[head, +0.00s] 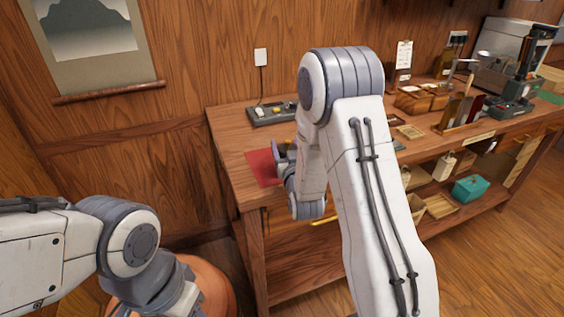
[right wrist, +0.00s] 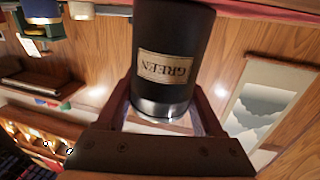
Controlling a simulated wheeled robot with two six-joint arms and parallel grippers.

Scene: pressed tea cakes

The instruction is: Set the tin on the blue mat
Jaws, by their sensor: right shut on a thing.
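A dark, nearly black tin (right wrist: 172,45) with a cream label reading GREEN and a shiny metal end fills the middle of the right wrist view, which shows it upside down. My right gripper (right wrist: 165,98) is shut on the tin, one finger on each side. In the head view my right gripper (head: 281,163) is over the left end of the workbench, by a red mat (head: 260,168), and my arm hides much of it. I cannot make out the tin there. No blue mat can be made out in either view. My left arm shows at lower left, its jaws out of view.
The wooden workbench (head: 232,135) runs along the wall. A dark tray with small items (head: 270,115) lies behind the red mat. Trays, a rack and machines crowd the right part. A teal box (head: 470,188) stands on the lower shelf. A round orange-brown seat (head: 212,287) is at lower left.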

